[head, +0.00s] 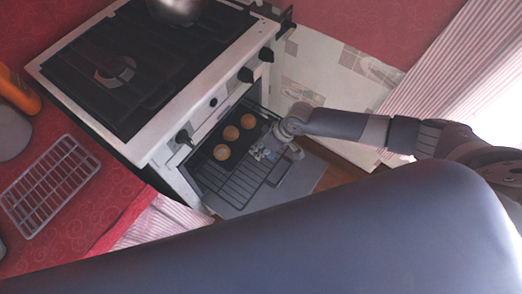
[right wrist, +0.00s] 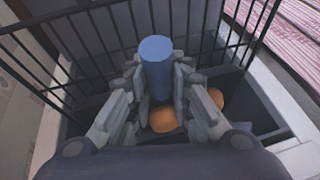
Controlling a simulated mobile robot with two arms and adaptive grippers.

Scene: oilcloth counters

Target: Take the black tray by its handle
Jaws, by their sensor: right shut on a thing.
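The black tray (head: 207,155) sits on the rack inside the open oven, with several round golden-brown buns (head: 231,133) on it. My right gripper (head: 266,153) reaches in from the right to the tray's near side. In the right wrist view its fingers stand on both sides of a blue cylindrical handle (right wrist: 156,66) and are shut on it. Dark tray surface (right wrist: 262,112) and two buns (right wrist: 163,119) show beyond and between the fingers. The fingers hide part of the handle and tray. My left gripper is not in view.
The oven rack (head: 240,186) extends over the lowered oven door (head: 295,180). The stove top (head: 130,70) carries a metal pot (head: 176,8). A wire cooling rack (head: 48,186) lies on the red counter (head: 95,215) at left, near an orange object (head: 18,90).

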